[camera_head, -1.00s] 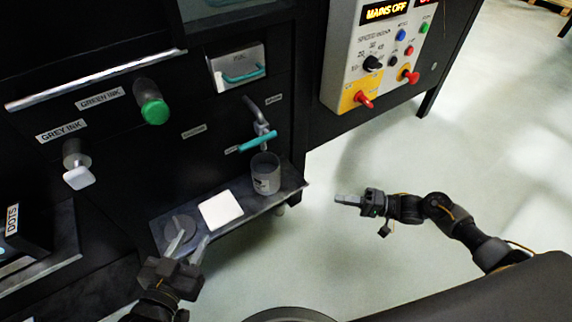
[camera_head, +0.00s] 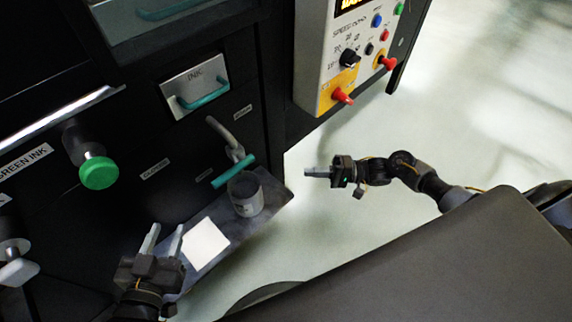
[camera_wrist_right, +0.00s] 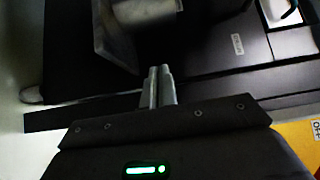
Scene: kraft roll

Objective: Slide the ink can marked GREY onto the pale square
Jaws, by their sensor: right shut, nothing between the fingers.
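A grey cylindrical can (camera_head: 246,197) stands upright on the right part of a narrow dark shelf (camera_head: 274,198). Its marking is too small to read. The pale square (camera_head: 205,244) lies flat and bare on the shelf, left of the can. My left gripper (camera_head: 163,238) is open and empty at the shelf's left end, left of the square. My right gripper (camera_head: 309,171) is shut and empty, right of the shelf and apart from the can. In the right wrist view its fingers (camera_wrist_right: 158,82) point toward the shelf (camera_wrist_right: 112,45) and the can's lower part (camera_wrist_right: 146,12).
A tap with a teal handle (camera_head: 233,171) sits just behind and above the can. A green knob (camera_head: 99,172) and a drawer marked INK (camera_head: 195,86) are on the dark machine front. A control panel with red levers (camera_head: 342,96) stands right. Open floor (camera_head: 470,130) lies to the right.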

